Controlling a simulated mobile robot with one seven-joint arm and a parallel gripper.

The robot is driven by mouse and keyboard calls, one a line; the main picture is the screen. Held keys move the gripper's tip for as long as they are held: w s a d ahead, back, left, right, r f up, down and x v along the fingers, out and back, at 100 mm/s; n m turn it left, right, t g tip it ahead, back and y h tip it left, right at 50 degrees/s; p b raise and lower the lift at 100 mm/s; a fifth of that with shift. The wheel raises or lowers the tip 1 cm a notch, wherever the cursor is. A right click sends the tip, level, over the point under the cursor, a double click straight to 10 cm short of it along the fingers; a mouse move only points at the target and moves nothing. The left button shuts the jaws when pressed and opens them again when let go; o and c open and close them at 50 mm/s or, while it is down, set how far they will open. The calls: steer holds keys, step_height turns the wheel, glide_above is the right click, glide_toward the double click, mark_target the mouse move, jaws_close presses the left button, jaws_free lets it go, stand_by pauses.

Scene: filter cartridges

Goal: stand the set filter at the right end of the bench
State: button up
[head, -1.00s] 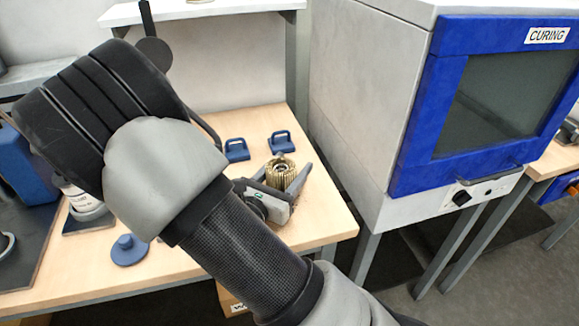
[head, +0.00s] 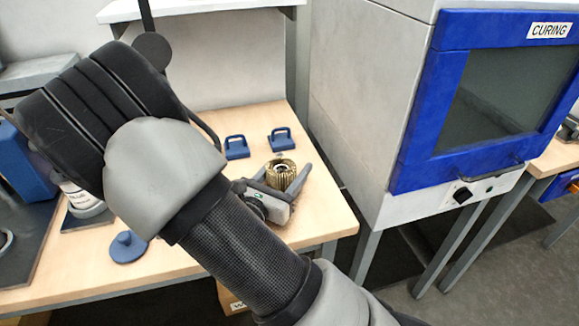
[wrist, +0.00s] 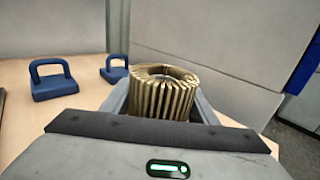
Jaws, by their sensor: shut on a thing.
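The filter (head: 281,173) is a pleated, brass-coloured cylinder with a round hole in its top. It is upright at the right end of the wooden bench (head: 325,217). My gripper (head: 286,180) is shut on it, with a finger on either side. In the wrist view the filter (wrist: 163,95) shows between the fingers of my gripper (wrist: 162,105). Its lower part is hidden by the gripper body, so I cannot tell whether its base touches the bench top.
Two blue handled blocks (head: 236,147) (head: 281,139) stand behind the filter. A blue round knobbed piece (head: 128,246) lies at the front left. The CURING oven (head: 470,100) stands right of the bench, past a gap. Bare bench lies around the filter.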

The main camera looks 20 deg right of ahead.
steer(key=o, duration=1.1)
steer(key=shift+s, duration=0.1)
steer(key=p+v, duration=0.2)
steer(key=v, duration=1.5)
steer(key=shift+s+a, duration=0.1)
steer(key=shift+a, duration=0.05)
